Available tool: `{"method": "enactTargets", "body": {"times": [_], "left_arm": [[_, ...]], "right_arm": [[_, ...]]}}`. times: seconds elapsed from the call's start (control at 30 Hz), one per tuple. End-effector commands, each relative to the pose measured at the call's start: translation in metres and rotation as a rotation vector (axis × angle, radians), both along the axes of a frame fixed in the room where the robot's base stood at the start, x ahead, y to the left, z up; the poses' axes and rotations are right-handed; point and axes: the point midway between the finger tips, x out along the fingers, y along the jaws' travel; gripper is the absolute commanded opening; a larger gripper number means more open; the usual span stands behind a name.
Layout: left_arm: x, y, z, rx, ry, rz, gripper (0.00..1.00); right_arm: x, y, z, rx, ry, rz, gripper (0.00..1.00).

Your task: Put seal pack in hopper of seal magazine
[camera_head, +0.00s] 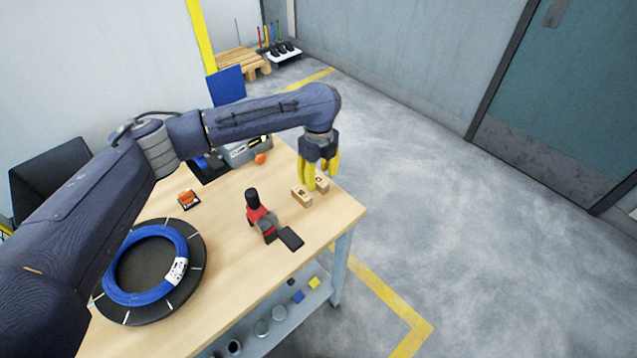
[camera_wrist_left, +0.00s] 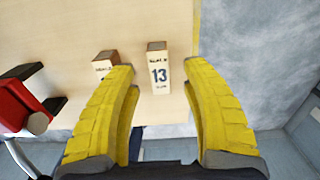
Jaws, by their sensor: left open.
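Two small tan packs with dark ends sit close together near the table's right corner, one on the left (camera_head: 301,197) and one on the right (camera_head: 322,185). In the left wrist view, the pack marked 13 (camera_wrist_left: 158,74) appears between my open yellow fingers, and the other labelled pack (camera_wrist_left: 106,64) is beyond the left finger. My left gripper (camera_head: 318,184) points down over the packs and is open. I cannot tell if a finger touches either one. A red tool with a black handle (camera_head: 255,208) stands left of the packs; I cannot tell whether it is the seal magazine.
A blue coil (camera_head: 113,285) lies on a black round turntable (camera_head: 151,311) at the table's left. An orange button (camera_head: 187,197) and a grey bin (camera_head: 252,152) sit farther back. A black plate (camera_head: 291,239) is beside the red tool. The wooden table's (camera_head: 225,258) front middle is clear.

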Motion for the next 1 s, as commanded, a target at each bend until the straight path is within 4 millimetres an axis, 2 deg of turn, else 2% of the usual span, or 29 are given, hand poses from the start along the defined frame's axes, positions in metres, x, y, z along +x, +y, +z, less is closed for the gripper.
{"method": "enactTargets", "body": {"times": [0.1, 0.23, 0.6, 1.0], "left_arm": [[-0.001, 0.0, -0.015, -0.001, 0.002, 0.002, 0.47], [-0.001, 0.0, -0.026, 0.0, 0.0, 0.001, 0.47], [0.0, 0.0, -0.03, 0.0, -0.001, 0.001, 0.48], [0.0, 0.0, -0.03, 0.0, -0.001, 0.001, 0.02]], "right_arm": [[0.0, 0.0, 0.0, 0.0, -0.001, 0.0, 0.45], [0.0, 0.001, 0.0, 0.001, -0.001, -0.001, 0.45], [0.001, 0.006, 0.0, 0.006, -0.001, -0.002, 0.45], [0.001, 0.005, 0.0, 0.005, -0.001, -0.002, 0.45]]}}
